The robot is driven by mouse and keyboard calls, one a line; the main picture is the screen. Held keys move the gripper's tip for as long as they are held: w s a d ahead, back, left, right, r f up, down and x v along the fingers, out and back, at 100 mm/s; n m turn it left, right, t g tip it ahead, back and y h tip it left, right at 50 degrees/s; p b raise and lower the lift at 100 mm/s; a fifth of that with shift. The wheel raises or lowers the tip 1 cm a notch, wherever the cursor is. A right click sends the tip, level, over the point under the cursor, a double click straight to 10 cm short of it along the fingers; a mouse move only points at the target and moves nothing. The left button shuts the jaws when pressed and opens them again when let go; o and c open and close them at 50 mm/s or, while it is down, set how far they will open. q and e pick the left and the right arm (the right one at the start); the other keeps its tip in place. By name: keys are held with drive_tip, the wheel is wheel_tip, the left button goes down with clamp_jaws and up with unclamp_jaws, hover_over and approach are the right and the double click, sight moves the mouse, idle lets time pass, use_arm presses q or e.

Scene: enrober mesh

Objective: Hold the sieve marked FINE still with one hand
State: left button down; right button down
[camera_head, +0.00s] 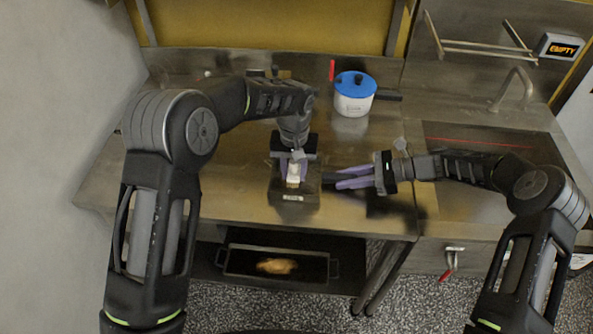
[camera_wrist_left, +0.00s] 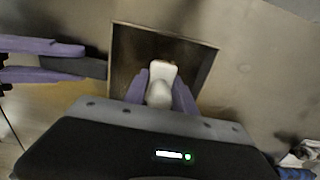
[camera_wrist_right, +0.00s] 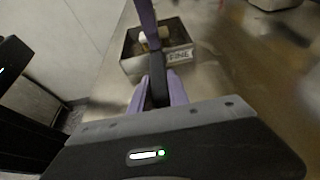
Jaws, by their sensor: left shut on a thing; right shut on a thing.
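The sieve marked FINE (camera_wrist_right: 178,55) is a dark square box with a pale label on its side and a short dark handle. It appears to rest on the steel worktop (camera_head: 235,185), and it also shows in the head view (camera_head: 305,199) and left wrist view (camera_wrist_left: 128,42). My right gripper (camera_head: 340,178) is shut on the sieve's handle (camera_wrist_right: 157,85), at its right side in the head view. My left gripper (camera_head: 293,180) points down into the sieve, shut on a small white object (camera_wrist_left: 162,72) with a rounded end. The mesh is mostly hidden.
A white pot with a blue lid (camera_head: 355,90) stands behind, at the back of the worktop. A dark tray with brown food (camera_head: 277,266) lies on the shelf below. The worktop left of the sieve is clear.

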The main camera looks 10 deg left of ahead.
use_arm(q)
drive_tip(key=shift+a+f, duration=0.1)
drive_tip(key=shift+a, duration=0.9)
drive_tip(key=shift+r, duration=3.05)
use_arm(e)
drive_tip(key=c, duration=1.2)
unclamp_jaws()
drive_tip(key=shift+o, duration=0.2)
